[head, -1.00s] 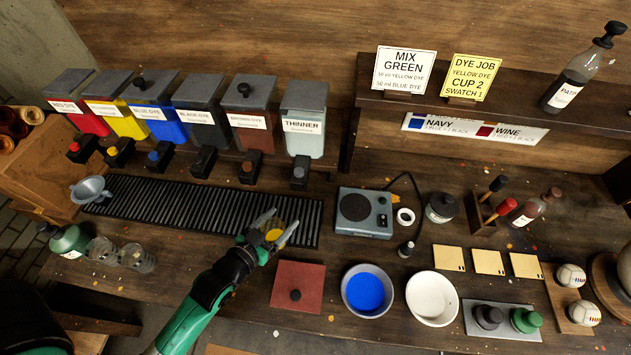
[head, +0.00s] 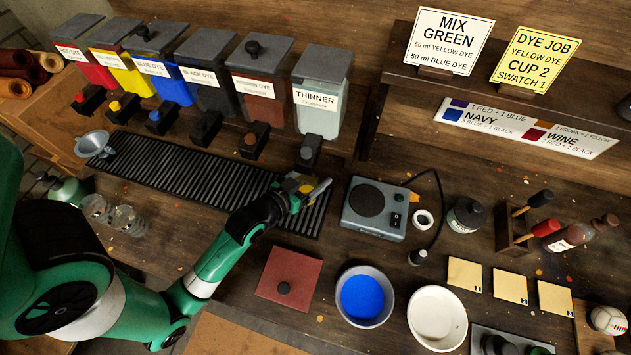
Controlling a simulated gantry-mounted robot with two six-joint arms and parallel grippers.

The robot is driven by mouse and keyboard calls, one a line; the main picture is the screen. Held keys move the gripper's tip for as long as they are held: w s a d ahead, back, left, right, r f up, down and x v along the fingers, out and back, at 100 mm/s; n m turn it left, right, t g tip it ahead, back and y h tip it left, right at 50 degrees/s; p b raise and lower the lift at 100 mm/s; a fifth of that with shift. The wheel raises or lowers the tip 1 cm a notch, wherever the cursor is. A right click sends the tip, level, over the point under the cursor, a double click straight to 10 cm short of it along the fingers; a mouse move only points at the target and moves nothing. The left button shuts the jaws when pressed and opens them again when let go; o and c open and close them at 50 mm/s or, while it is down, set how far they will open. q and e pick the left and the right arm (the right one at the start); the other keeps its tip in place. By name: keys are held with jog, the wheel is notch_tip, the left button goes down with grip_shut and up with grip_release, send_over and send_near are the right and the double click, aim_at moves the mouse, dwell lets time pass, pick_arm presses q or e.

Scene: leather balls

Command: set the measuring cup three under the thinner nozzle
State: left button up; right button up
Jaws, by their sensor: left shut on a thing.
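The grey-lidded thinner dispenser (head: 316,120) stands at the right end of the dispenser row, with its dark nozzle (head: 308,152) pointing forward. My left gripper (head: 308,190) is just below and in front of this nozzle, over the right end of the black slatted drip tray (head: 170,172). It is shut on a measuring cup (head: 294,183) with yellow in it; the fingers and arm mostly hide the cup. I cannot tell whether the cup touches the slats, or read its number. Two clear cups (head: 124,219) stand at the left. My right gripper is not in view.
A grey scale (head: 375,228) stands just right of the drip tray. A funnel (head: 94,145) sits at the tray's left end.

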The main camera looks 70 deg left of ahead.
pick_arm(q)
jog(key=shift+f, duration=0.15)
jog(key=o, duration=1.5)
jog(key=shift+c, duration=0.2)
jog(key=shift+s+r+p, duration=0.15)
jog(key=shift+r+p, duration=0.1)
jog(key=shift+p, duration=0.05)
jog(key=p+v, duration=0.2)
jog(key=v, duration=0.9)
jog(key=shift+s+d, duration=0.2)
jog(key=shift+s, duration=0.05)
jog(key=shift+r, duration=0.1)
